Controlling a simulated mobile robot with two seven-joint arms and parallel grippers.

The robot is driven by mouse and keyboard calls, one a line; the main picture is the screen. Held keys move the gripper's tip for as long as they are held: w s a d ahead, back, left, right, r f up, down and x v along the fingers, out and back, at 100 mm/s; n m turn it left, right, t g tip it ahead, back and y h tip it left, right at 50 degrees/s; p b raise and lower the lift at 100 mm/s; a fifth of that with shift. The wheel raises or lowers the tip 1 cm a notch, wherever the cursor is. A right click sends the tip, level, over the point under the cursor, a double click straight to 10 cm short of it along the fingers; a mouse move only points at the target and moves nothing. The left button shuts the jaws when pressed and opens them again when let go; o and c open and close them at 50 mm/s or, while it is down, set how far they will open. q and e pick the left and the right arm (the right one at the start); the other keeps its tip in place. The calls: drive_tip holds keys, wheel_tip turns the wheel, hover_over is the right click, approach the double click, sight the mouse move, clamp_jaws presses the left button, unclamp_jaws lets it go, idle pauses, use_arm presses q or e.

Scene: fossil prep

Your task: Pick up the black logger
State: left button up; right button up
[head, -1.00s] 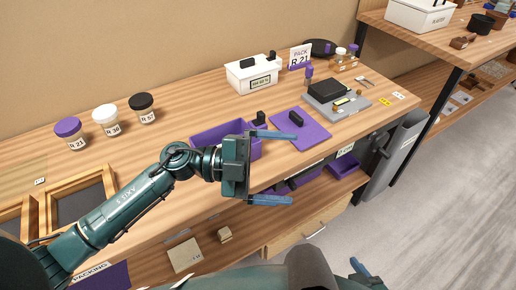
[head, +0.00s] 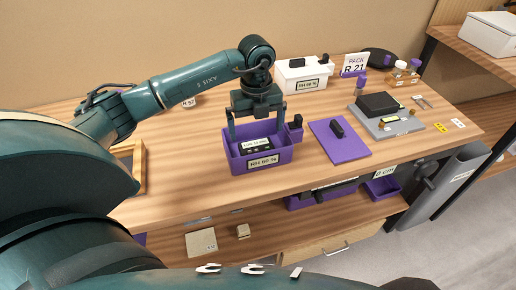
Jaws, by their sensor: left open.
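The black logger (head: 262,149), with a white label on its top, lies inside the open purple bin (head: 288,155) marked "RH 60 %". My left gripper (head: 257,132) points down over this bin. Its two fingers are open and spread to either side of the logger, with the tips around the height of the bin's rim. It holds nothing. Whether the fingers touch the logger or the bin walls cannot be told. My right gripper is not in view.
A small purple holder (head: 295,136) with a black piece adjoins the bin's right side. A purple mat (head: 350,150) with a black object (head: 336,128) lies further right. A white box (head: 288,83) stands behind. A grey plate (head: 398,128) bears a black block.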

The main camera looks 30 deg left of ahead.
sight(258, 148)
use_arm(q)
drive_tip(key=shift+w+f+p, duration=0.2)
drive_tip(key=shift+f+p, duration=0.2)
drive_tip(key=shift+f, duration=3.05)
drive_tip(key=shift+c, duration=0.4)
drive_tip(key=c, duration=0.8)
